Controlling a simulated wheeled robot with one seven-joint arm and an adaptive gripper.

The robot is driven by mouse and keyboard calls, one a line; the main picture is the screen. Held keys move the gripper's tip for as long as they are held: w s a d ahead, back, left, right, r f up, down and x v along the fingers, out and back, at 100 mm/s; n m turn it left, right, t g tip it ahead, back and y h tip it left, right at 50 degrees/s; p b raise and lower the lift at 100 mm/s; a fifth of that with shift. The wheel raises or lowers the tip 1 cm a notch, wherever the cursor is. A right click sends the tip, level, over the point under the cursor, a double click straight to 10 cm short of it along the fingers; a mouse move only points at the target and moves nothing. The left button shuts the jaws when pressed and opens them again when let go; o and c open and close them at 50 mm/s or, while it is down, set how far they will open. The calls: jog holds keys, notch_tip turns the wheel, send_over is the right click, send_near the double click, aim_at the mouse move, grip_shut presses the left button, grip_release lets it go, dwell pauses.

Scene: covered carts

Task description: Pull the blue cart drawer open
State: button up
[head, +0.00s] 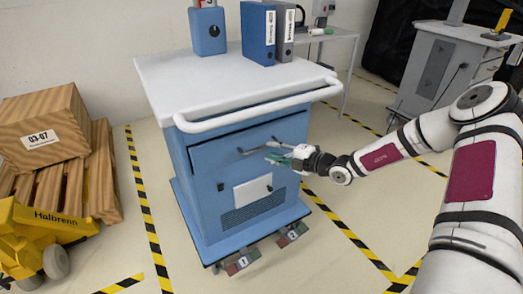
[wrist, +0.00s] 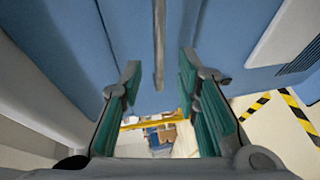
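The blue cart (head: 190,185) stands in the middle of the head view under a white top. Its drawer front (head: 218,160) faces me, with a dark gap along the upper edge; I cannot tell whether it is slightly ajar. A thin grey bar handle (head: 249,151) crosses the drawer front. My gripper (head: 279,155) is at the right part of this handle. In the wrist view my gripper (wrist: 160,78) is open, its green-padded fingers apart. The handle (wrist: 159,45) lies between them, with clear space on both sides.
A white push rail (head: 255,108) juts out above the drawer. Blue and grey binders (head: 258,35) and a blue box (head: 208,32) stand on top. Floor in front is partly free.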

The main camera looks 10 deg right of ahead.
aim_at(262, 148)
jog(key=b+x, duration=0.1)
jog(key=x, duration=0.4)
jog(key=shift+w+a, duration=0.2)
jog(key=shift+w, duration=0.05)
jog(key=shift+c, duration=0.4)
grip_shut()
